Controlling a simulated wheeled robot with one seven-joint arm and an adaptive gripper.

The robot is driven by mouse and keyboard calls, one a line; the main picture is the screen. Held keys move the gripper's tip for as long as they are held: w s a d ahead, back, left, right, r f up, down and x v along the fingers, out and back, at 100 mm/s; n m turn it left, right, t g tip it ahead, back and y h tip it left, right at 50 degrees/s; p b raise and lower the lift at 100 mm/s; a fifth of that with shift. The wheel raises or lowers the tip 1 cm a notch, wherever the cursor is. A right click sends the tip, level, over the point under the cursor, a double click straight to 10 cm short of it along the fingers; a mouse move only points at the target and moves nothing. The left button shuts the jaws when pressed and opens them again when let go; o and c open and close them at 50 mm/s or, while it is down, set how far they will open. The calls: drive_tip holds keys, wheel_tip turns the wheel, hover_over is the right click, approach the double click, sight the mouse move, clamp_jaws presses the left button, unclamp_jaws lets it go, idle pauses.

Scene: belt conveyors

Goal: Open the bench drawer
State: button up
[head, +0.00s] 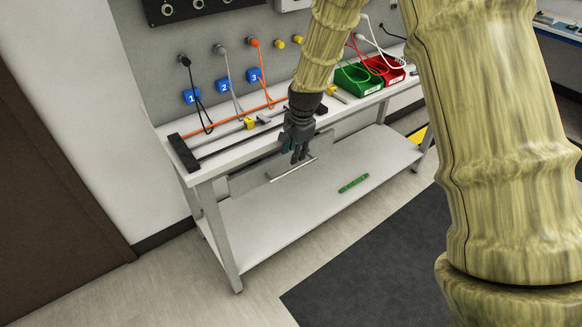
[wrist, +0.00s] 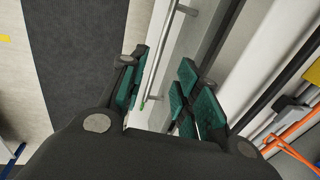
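The bench drawer (head: 250,179) is a light grey front under the white bench top. A slim metal bar handle (head: 300,166) runs along it. My gripper (head: 298,158) hangs at the drawer front, just over the handle, and hides part of the drawer. In the wrist view the green-padded fingers of my gripper (wrist: 160,96) stand apart and are open. The handle (wrist: 165,45) runs between them, with the drawer front (wrist: 195,45) to its right. I cannot tell whether a finger touches the handle. The drawer looks closed.
The bench top (head: 225,152) carries a black-ended rail frame (head: 183,153), a green bin (head: 360,82) and a red bin (head: 387,72). A lower shelf (head: 290,215) holds a green strip (head: 354,183). The floor before the bench is clear, with a dark mat (head: 350,260).

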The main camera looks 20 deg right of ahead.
sight(290, 171)
drive_tip(key=shift+w+a+f+p, duration=0.1)
drive_tip(key=shift+w+f+p, duration=0.15)
drive_tip(key=shift+f, duration=1.15)
drive_tip(key=shift+w+a+f+p, duration=0.15)
drive_tip(key=shift+w+f, duration=0.1)
drive_tip(key=shift+f, duration=1.15)
drive_tip(key=shift+w+a+f+p, duration=0.1)
drive_tip(key=shift+w+f+p, duration=0.15)
drive_tip(key=shift+f, duration=1.15)
clamp_jaws()
